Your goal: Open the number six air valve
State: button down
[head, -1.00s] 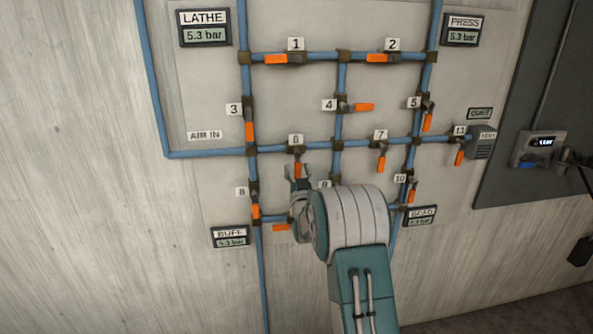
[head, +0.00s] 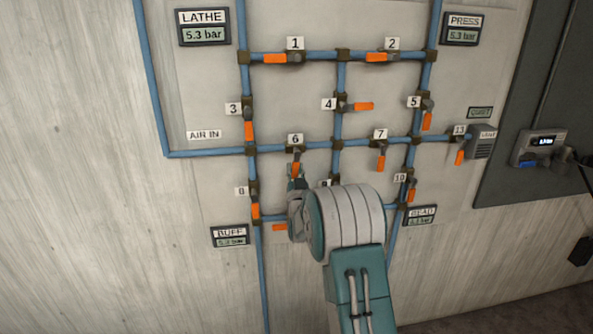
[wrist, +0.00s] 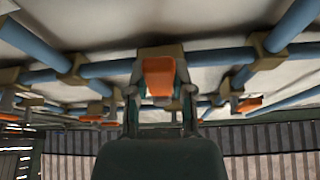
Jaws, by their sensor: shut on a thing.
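The number six valve has an orange handle (head: 296,169) that hangs down, across its horizontal blue pipe, below the white label 6 (head: 295,139) in the head view. My gripper (head: 296,181) is at the handle's lower end, partly hidden by my own wrist in the head view. In the wrist view, the orange handle (wrist: 159,77) sits between the two fingers of my gripper (wrist: 160,95), which are shut on it. The valve body (wrist: 160,51) shows behind the handle on the pipe.
Valve 7 (head: 381,162) is to the right and valve 8 (head: 255,210) is below left. Another orange handle (head: 280,227) is just below my gripper. The BUFF gauge (head: 231,237) reads 5.3 bar. The panel left of the pipes is clear.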

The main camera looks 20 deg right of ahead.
aim_at(284, 149)
jog(key=shift+w+a+r+m+g+h, duration=0.2)
jog(key=shift+a+r+m+g+h, duration=0.8)
jog(key=shift+m, duration=2.45)
jog(key=shift+w+a+r+m+g+h, duration=0.2)
jog(key=shift+a+r+m+g+h, duration=0.35)
jog(key=shift+m+g, duration=1.85)
jog(key=shift+w+a+r+m+g+h, duration=0.2)
jog(key=shift+a+r+m+h, duration=0.55)
jog(key=shift+m, duration=3.7)
jog(key=shift+d+r, duration=0.2)
jog(key=shift+d, duration=0.05)
jog(key=shift+c, duration=2.4)
grip_release()
jog(key=shift+d, duration=0.1)
jog(key=shift+s+a, duration=0.2)
jog(key=shift+a, duration=0.05)
jog(key=v, duration=1.1)
jog(key=shift+s, duration=0.25)
